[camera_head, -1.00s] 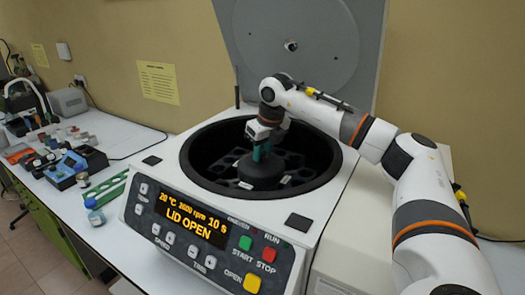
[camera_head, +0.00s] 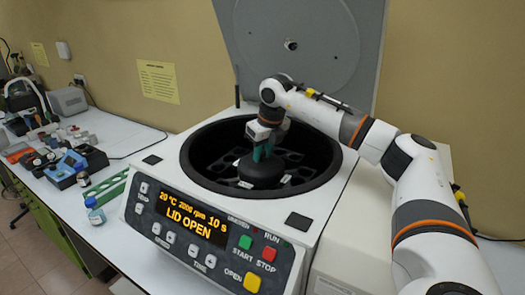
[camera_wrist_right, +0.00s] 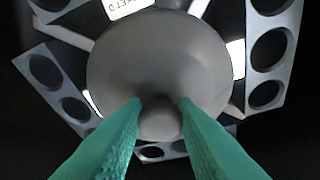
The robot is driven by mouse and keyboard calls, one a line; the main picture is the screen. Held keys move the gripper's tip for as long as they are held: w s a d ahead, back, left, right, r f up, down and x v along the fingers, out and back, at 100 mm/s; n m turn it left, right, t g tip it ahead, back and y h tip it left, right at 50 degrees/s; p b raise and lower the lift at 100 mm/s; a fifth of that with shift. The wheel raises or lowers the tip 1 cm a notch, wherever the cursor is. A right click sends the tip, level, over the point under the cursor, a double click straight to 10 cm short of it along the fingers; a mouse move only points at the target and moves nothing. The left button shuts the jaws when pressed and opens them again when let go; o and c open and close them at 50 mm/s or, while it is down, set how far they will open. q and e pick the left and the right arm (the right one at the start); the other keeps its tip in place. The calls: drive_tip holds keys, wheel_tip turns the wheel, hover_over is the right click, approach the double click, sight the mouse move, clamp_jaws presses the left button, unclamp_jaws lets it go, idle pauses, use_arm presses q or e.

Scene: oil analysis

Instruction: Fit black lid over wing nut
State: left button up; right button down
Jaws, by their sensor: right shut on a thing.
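The black lid (camera_head: 258,174) is a round dark dome inside the open centrifuge bowl, over the middle of the rotor. In the right wrist view the lid (camera_wrist_right: 160,65) looks grey, with a round knob at its near side. My right gripper (camera_head: 262,153) reaches down into the bowl. Its green fingers (camera_wrist_right: 160,112) are shut on the lid's knob. The wing nut is not visible; the lid covers the rotor's centre. I cannot tell whether the lid rests on the rotor or hangs just above it. My left gripper is not in view.
The centrifuge bowl's dark rim (camera_head: 190,175) surrounds my right gripper. The raised grey centrifuge cover (camera_head: 330,35) stands behind. Rotor buckets with round holes (camera_wrist_right: 270,50) lie around the lid. A green rack (camera_head: 105,185) and a blue-capped bottle (camera_head: 94,208) stand on the bench at left.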

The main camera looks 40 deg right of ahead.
idle(0.3)
drive_tip(key=c, duration=0.6)
unclamp_jaws()
drive_tip(key=shift+r+p, duration=2.9)
drive_tip(key=shift+r, duration=0.65)
drive_tip(key=shift+c, duration=0.3)
clamp_jaws()
